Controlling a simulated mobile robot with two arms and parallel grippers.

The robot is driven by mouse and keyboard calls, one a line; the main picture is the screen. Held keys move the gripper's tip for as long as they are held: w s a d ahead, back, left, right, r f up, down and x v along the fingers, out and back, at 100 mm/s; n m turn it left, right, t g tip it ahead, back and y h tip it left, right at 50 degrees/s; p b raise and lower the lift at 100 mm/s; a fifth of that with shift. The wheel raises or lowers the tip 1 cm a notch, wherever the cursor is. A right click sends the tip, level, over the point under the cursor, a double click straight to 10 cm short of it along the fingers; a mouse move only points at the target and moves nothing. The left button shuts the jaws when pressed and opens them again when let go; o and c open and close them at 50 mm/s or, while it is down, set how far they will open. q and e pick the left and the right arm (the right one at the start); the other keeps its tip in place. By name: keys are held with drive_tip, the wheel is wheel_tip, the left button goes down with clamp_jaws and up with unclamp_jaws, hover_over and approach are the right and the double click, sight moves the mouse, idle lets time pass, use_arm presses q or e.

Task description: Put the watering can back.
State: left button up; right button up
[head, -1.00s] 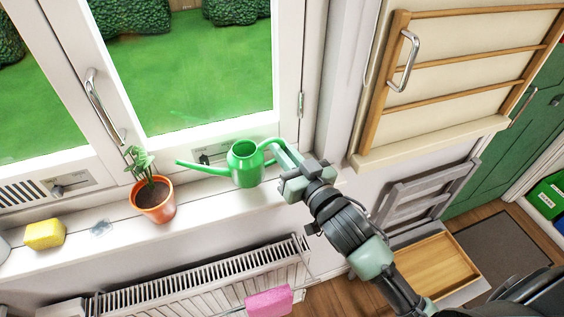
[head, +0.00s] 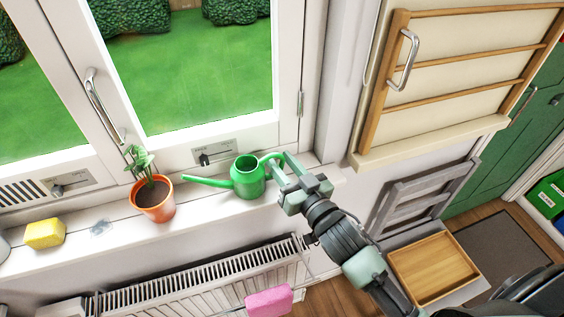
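The green watering can (head: 249,179) stands upright on the white window sill (head: 215,212), to the right of the potted plant. Its spout points left and its handle is on the right. My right gripper (head: 279,163) is at the handle side of the can. Its two fingers look spread apart, with a gap between them, and the handle's outer end is close to the fingertips. Whether a finger still touches the handle is not clear. My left gripper is not in view.
An orange pot with a plant (head: 153,200) and a yellow sponge (head: 44,234) stand further left on the sill. Below are a radiator (head: 200,285) and a pink cloth (head: 269,300). A wooden drying rack (head: 455,70) is on the right wall, above a wooden tray (head: 434,268).

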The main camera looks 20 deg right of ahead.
drive_tip(key=shift+r, duration=0.1)
drive_tip(key=b+v, duration=0.3)
drive_tip(key=v, duration=0.9)
